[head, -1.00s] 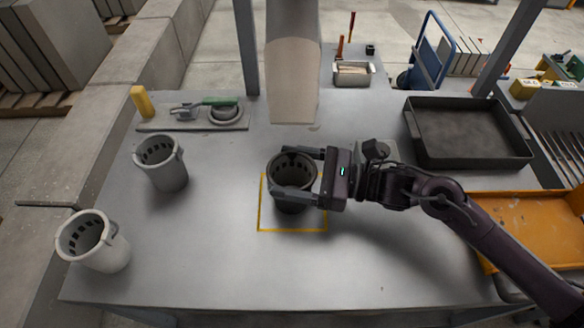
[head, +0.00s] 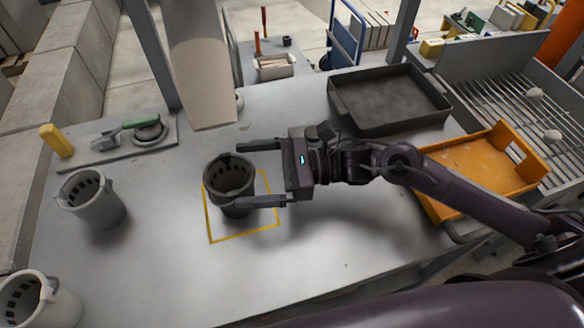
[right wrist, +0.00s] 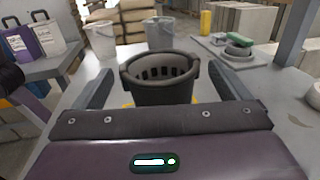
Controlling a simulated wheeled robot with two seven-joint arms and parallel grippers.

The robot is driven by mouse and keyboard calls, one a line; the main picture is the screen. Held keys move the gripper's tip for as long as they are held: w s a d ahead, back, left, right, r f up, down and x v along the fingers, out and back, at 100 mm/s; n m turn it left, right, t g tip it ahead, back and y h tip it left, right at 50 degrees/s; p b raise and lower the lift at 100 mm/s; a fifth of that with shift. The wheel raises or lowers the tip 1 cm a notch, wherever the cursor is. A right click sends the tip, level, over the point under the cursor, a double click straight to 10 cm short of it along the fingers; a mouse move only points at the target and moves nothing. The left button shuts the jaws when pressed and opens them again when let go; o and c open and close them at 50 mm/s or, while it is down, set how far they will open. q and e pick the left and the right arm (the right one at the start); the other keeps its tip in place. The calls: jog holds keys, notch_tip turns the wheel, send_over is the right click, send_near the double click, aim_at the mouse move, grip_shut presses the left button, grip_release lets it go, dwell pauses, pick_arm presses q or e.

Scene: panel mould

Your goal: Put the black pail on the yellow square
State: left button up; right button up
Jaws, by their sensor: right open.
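The black pail (head: 233,196) stands upright on the grey table, inside the yellow square outline (head: 243,236). It covers the back part of that outline in the head view. My right gripper (head: 261,172) is open, to the right of the pail, with its two fingers pointing left. In the right wrist view the pail (right wrist: 163,88) stands ahead, between and beyond the open fingers, and they appear clear of it. My left gripper is not in view.
Two grey pails stand at the left, one farther back (head: 92,202) and one at the front corner (head: 40,302). A tool board (head: 110,150) lies at the back left. A black tray (head: 390,98) and an orange tray (head: 480,170) are at the right. The front table middle is clear.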

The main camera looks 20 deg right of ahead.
jog(key=s+d+b, duration=0.1)
jog(key=d, duration=0.7)
jog(key=shift+s, duration=0.3)
